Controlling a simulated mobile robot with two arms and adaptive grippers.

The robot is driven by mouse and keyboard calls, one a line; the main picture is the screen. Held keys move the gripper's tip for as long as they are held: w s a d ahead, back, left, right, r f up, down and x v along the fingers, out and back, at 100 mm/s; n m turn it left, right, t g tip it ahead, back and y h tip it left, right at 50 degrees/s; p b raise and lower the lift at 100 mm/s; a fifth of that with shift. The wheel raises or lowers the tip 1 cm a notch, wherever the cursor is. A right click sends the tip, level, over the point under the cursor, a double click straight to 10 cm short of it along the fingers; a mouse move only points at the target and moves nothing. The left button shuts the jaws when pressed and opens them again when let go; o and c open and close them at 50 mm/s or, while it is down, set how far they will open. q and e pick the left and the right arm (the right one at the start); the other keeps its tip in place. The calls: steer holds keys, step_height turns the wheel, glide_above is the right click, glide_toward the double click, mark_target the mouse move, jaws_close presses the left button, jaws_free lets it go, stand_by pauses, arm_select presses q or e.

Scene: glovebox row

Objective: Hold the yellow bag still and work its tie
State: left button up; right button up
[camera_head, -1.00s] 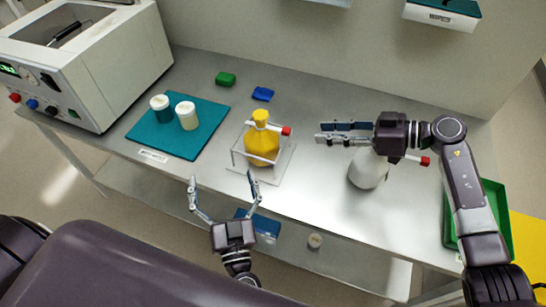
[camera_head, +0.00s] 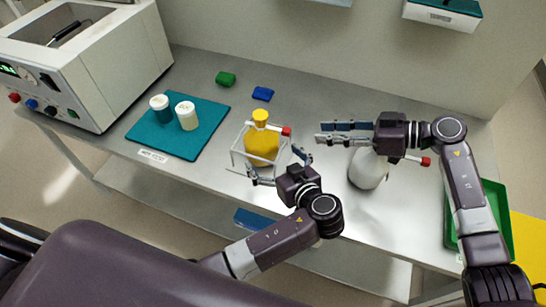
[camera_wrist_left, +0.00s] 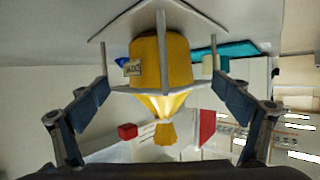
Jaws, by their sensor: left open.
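The yellow bag (camera_head: 262,146) stands upright in a small white wire frame on a pale base (camera_head: 283,168). Its gathered neck and yellow top (camera_head: 260,118) rise above the frame. My left gripper (camera_head: 277,164) is open at the near right side of the frame, fingers spread towards the bag. In the left wrist view the bag (camera_wrist_left: 176,62) appears upside down between the open fingers, with a small label and its narrowed neck (camera_wrist_left: 165,132); no finger clearly touches it. My right gripper (camera_head: 330,133) is right of the bag, its fingers apart and empty.
A red-tipped part (camera_head: 286,131) sticks out at the frame's right. A white rounded bottle (camera_head: 366,170) stands under my right gripper. Two jars stand on a teal mat (camera_head: 155,130). Green (camera_head: 226,78) and blue (camera_head: 263,94) blocks lie behind. A green tray (camera_head: 497,205) is at right.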

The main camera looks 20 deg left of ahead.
arm_select(q)
steer(key=shift+w+a+f, duration=0.2)
steer(key=shift+w+a, duration=0.05)
steer(key=shift+a, duration=0.05)
steer(key=shift+x, duration=3.35)
steer(key=shift+f, duration=0.1)
steer(key=c, duration=1.6)
steer(key=shift+o, duration=0.2)
